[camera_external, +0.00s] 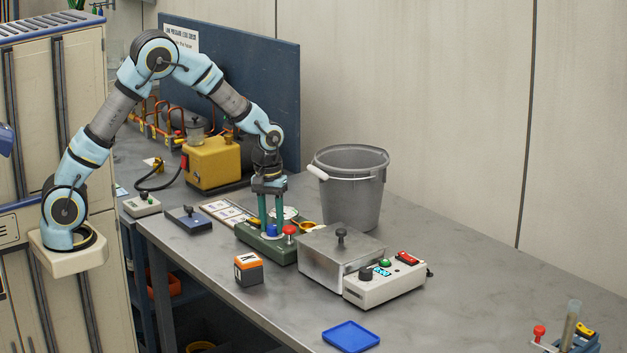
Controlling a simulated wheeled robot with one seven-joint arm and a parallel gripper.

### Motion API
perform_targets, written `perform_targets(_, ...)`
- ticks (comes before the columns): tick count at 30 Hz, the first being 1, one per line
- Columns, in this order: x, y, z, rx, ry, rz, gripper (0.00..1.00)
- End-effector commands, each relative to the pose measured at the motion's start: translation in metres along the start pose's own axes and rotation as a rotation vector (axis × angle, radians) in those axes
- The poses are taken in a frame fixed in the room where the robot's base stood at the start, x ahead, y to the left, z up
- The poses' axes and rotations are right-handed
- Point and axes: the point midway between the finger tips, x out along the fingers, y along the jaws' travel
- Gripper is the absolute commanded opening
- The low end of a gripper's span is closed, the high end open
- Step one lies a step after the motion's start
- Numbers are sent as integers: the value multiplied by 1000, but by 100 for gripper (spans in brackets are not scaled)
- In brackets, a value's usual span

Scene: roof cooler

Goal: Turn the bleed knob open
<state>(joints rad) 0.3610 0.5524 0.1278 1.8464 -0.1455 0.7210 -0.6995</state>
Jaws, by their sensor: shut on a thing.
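My gripper (272,228) points straight down over a dark green block (258,244) on the bench. Its two teal fingers are shut on a small blue knob (272,230) on top of that block, one finger on each side. I take this blue knob to be the bleed knob; no label on it is readable. The fingers hide part of it, and I cannot tell how far it is turned. A red knob (290,230) stands on the same block, just right of the fingers.
A grey bucket (348,205) stands behind right of the gripper. A lidded metal box (341,255) and a white control box (385,283) stand to the right. An orange-black cube (248,269) is in front. A yellow unit (212,163) stands behind left.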

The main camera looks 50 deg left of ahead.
Motion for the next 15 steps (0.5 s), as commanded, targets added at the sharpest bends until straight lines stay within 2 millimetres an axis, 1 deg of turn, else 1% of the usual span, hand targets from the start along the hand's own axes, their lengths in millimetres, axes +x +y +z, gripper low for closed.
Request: perform_targets(15,0,0,0,490,-22,1,0)
